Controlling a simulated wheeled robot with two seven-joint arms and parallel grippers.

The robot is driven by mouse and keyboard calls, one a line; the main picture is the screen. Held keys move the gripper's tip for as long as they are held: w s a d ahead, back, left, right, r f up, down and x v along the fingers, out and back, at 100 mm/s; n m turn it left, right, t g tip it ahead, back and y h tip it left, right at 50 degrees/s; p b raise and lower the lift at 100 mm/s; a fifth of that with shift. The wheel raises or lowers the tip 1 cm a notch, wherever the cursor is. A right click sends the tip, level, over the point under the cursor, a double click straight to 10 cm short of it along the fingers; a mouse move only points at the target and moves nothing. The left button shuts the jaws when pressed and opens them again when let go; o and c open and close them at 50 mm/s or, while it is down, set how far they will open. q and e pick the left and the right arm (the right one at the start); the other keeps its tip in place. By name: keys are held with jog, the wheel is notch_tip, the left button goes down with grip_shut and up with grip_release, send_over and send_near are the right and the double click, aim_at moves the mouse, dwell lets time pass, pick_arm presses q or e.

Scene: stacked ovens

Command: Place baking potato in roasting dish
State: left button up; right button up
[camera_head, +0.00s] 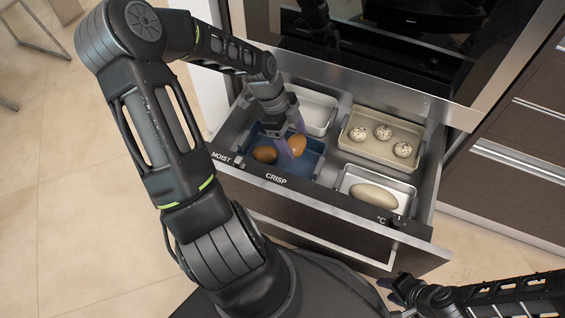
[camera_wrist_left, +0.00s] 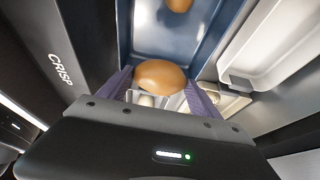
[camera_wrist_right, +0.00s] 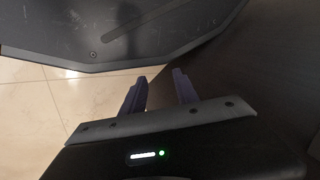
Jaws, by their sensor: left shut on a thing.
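My left gripper (camera_head: 290,138) is inside the open drawer, over the blue dish (camera_head: 318,158). It is shut on a smooth brown oval item (camera_head: 298,145), which shows between the purple fingers in the left wrist view (camera_wrist_left: 160,75). A second brown oval item (camera_head: 265,154) lies in the blue dish. A long pale oval item (camera_head: 373,195) lies in the small metal dish (camera_head: 348,180) at the front right. I cannot tell for sure which is the baking potato or which is the roasting dish. My right gripper (camera_wrist_right: 160,90) is open and empty, low outside the drawer.
A beige tray (camera_head: 368,152) with 3 speckled eggs stands at the drawer's back right. A white dish (camera_head: 316,108) at the back left looks empty. The drawer front (camera_head: 315,193), marked MOIST and CRISP, forms a raised edge. The oven stands above the drawer's back.

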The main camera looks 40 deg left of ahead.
pick_arm(q)
jog(key=b, duration=0.3)
send_over(298, 169)
jog(key=a, duration=0.2)
jog(key=shift+s+d+f, duration=0.1)
jog(key=shift+s+f, duration=0.05)
jog(key=shift+f, duration=1.1)
jog(key=shift+s+d+f, duration=0.1)
jog(key=shift+f, duration=1.1)
notch_tip(298, 169, down, 5)
jog(key=shift+f+b, duration=0.1)
jog(key=shift+b, duration=1.05)
jog(key=o, duration=1.5)
